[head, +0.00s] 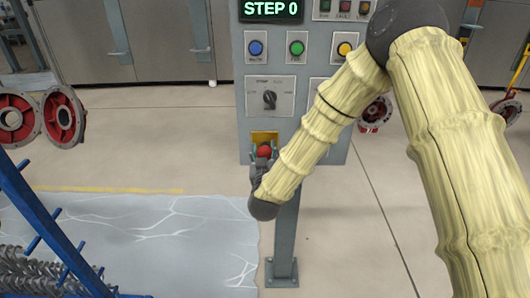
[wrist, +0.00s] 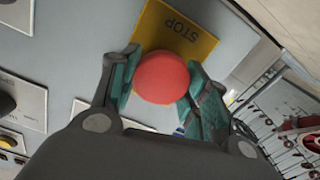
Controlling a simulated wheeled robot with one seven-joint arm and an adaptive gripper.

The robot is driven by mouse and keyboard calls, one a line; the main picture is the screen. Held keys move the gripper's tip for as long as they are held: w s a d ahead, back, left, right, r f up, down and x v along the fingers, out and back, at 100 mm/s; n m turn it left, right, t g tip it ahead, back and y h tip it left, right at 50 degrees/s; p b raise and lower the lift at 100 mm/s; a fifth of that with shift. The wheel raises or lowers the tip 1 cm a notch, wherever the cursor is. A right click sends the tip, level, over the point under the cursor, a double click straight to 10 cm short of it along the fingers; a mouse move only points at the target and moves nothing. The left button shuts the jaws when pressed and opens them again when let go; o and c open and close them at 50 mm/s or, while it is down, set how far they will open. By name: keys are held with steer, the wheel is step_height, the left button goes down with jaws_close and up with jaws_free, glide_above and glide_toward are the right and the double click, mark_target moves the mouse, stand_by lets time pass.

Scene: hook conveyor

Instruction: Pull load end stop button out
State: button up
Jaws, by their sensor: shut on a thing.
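The red stop button (head: 264,151) sits on a yellow plate (head: 265,136) low on the grey control panel. In the wrist view the round red button (wrist: 162,77) stands in front of the yellow plate (wrist: 190,28), which reads STOP upside down. My gripper (head: 263,158) is at the button, and its two teal-padded fingers also show in the wrist view (wrist: 160,82). One finger is on each side of the button, shut on it. How far the button stands out from the plate is hard to tell.
The panel (head: 318,70) carries a STEP 0 display (head: 271,10), blue, green and yellow buttons and a black rotary knob (head: 269,99). It stands on a post (head: 285,240). A blue rack (head: 45,225) is at left. Red flanged parts (head: 62,117) hang at left.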

steer(key=shift+s+f, duration=0.1)
steer(key=o, duration=1.5)
steer(key=shift+c, duration=0.2)
steer(key=s, duration=1.2)
